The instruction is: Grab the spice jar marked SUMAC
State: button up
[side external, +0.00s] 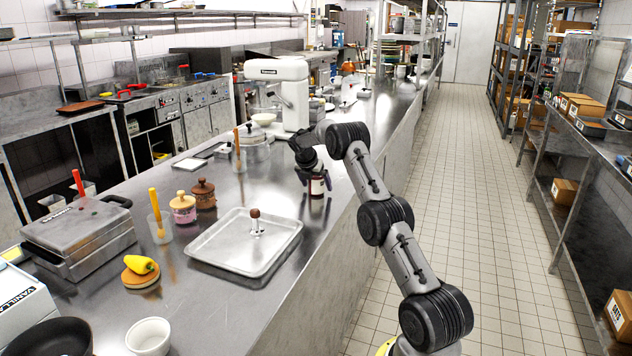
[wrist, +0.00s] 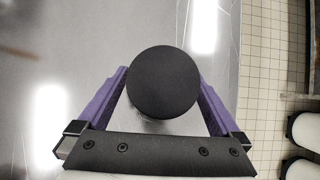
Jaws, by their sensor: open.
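A small jar (side external: 317,187) with a pale label and dark red contents stands on the steel counter, directly under my gripper (side external: 311,170) in the side view. Its label is too small to read, so I cannot tell whether it says SUMAC. In the wrist view its round black lid (wrist: 165,83) lies between the two purple fingers of my gripper (wrist: 163,78). The fingers are open, one on each side of the lid. I cannot tell whether they touch it. The jar's body is hidden below the lid in the wrist view.
A metal tray (side external: 211,261) with a wooden-knobbed thing (side external: 256,222) on it lies front left of the jar. Two wooden-lidded jars (side external: 183,208) (side external: 204,194) stand left. A pot (side external: 254,152) and a white stand mixer (side external: 278,90) are behind. The counter's edge is close on the right.

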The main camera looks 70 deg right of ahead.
jog(key=shift+r, duration=0.1)
grip_shut()
dwell(0.3)
